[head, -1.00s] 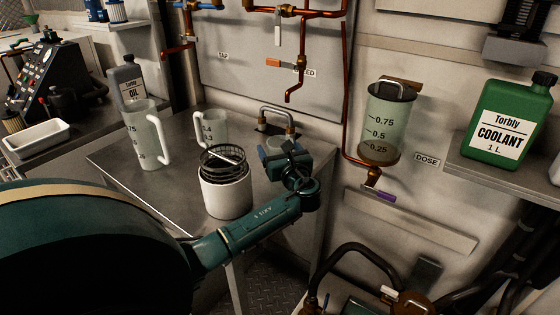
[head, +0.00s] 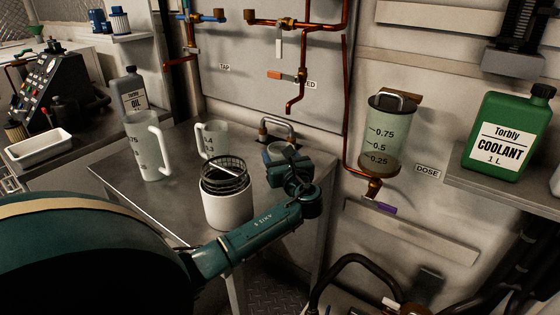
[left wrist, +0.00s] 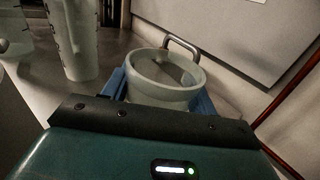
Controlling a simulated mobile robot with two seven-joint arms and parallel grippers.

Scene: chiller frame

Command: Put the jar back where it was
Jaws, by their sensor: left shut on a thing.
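The jar (left wrist: 165,78) is a small pale, see-through vessel with a round open top. In the left wrist view it sits upright between the blue fingers of my left gripper (left wrist: 163,92), which is shut on it. In the head view the jar (head: 287,151) shows only partly, behind my left gripper (head: 285,162), at the right back part of the metal table (head: 135,190). I cannot tell whether its base touches the table. My right gripper is not in view.
A metal arched handle (head: 277,126) stands just behind the jar. A white pot with a black basket (head: 228,208) and two measuring jugs (head: 154,147) (head: 213,140) stand to the left. A copper pipe (head: 297,95) hangs above. A wall-mounted dosing cylinder (head: 385,132) is to the right.

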